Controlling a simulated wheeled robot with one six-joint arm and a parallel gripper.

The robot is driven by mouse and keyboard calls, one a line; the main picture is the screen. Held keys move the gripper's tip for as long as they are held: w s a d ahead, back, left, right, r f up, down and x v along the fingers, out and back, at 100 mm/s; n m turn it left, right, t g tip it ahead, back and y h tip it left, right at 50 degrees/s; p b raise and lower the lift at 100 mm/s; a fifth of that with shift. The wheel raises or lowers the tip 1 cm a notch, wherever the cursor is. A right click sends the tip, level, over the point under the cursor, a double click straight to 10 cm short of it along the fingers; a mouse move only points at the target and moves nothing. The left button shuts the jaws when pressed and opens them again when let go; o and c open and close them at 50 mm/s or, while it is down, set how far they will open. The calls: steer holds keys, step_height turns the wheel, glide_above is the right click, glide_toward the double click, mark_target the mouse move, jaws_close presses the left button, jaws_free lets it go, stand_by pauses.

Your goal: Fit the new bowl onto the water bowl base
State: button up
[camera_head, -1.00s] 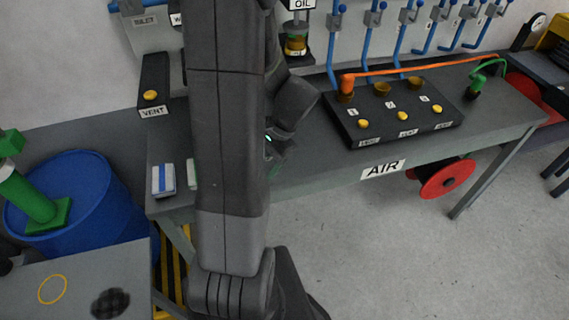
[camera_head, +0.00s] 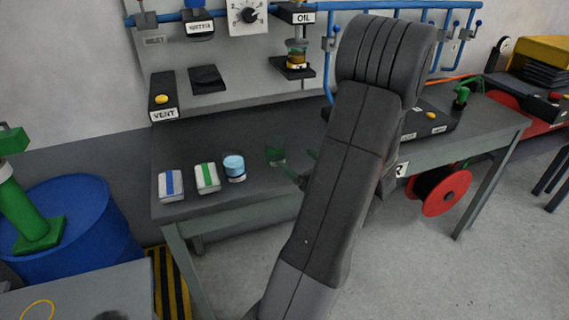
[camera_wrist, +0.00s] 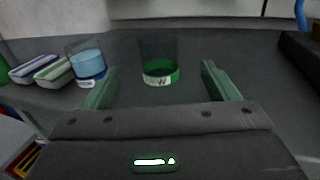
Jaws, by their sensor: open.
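The new bowl, a clear cup with a green band and a partly readable white label, stands upright on the bench in the wrist view (camera_wrist: 160,60). It shows faintly in the head view (camera_head: 275,155). My gripper (camera_wrist: 162,66) is open; its two green fingers point toward the bowl, one to each side in the picture, with nothing held. In the head view my gripper (camera_head: 297,174) is mostly hidden behind my arm. The water bowl base seems to be the dark unit (camera_head: 199,17) on the back panel, its label hard to read, with no bowl visible under it.
A cup of light-blue liquid (camera_head: 234,167) stands left of the new bowl, beside a green-striped block (camera_head: 207,177) and a blue-striped block (camera_head: 171,185). A dark shelf (camera_head: 208,80) is below the base. The OIL unit (camera_head: 296,52) hangs to its right.

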mark_target(270, 139)
steer(key=x, duration=1.3)
steer(key=shift+a+p, duration=0.2)
steer(key=shift+p, duration=0.2)
steer(key=c, duration=1.2)
steer(key=shift+r, duration=0.15)
